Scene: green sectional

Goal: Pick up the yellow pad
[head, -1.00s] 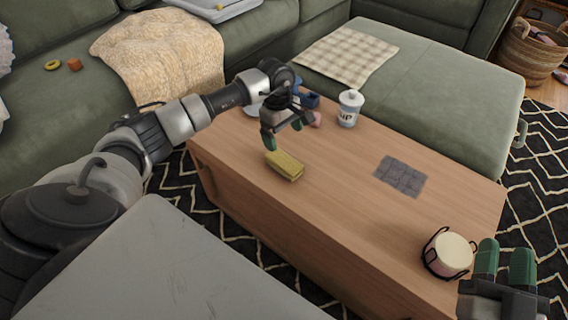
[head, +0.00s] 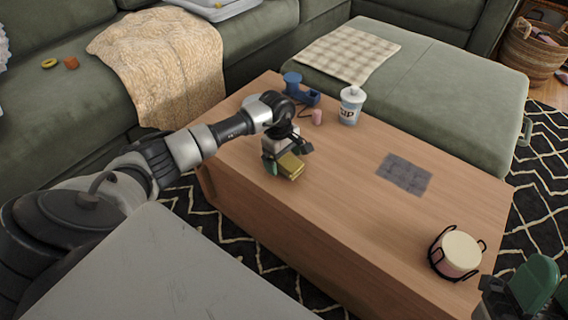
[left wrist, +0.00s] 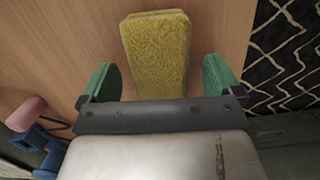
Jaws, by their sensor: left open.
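The yellow pad (head: 291,165) lies on the wooden coffee table near its sofa-side edge. In the left wrist view the pad (left wrist: 157,55) is a fuzzy yellow block, lying between and beyond the green fingertips. My left gripper (head: 287,160) is right above the pad, its fingers apart on either side of the pad's near end. It also shows in the left wrist view (left wrist: 160,80), open, with gaps between the fingers and the pad. My right gripper (head: 525,290) is partly in view at the lower right, cut off by the frame; its opening is unclear.
On the coffee table (head: 345,205) are a blue item (head: 300,90), a pink piece (head: 317,117), a white cup (head: 351,105), a grey mat (head: 404,174) and a round container in a black holder (head: 457,254). The green sofa and ottoman (head: 440,90) border the table.

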